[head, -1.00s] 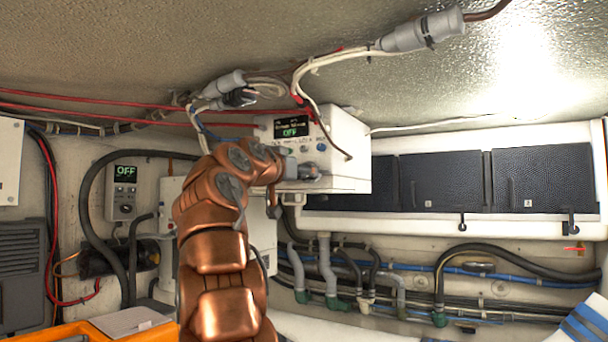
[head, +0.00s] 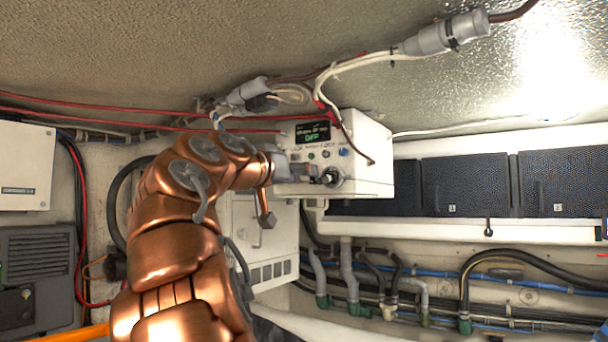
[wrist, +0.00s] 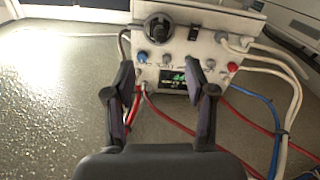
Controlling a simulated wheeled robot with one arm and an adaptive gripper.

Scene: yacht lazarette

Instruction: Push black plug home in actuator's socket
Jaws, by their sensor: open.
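A white box (head: 365,150) with a small green-lit display hangs under the ceiling in the head view. A round black fitting (head: 332,177) with a dark centre sits low on its front. It shows as a black ring in the upside-down wrist view (wrist: 158,28). I cannot tell whether this is the plug or the socket, or how deep anything sits. My gripper (head: 314,172) is just left of the fitting in the head view. In the wrist view my gripper (wrist: 160,72) has its two dark fingers apart with nothing between them, in front of the display side.
Blue and red knobs and a small black switch (wrist: 194,33) sit close to the fitting. Red cables and pale cables (wrist: 285,95) run beside the box. A grey connector (head: 445,35) hangs from the ceiling. Dark lockers (head: 480,185) stand to the right.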

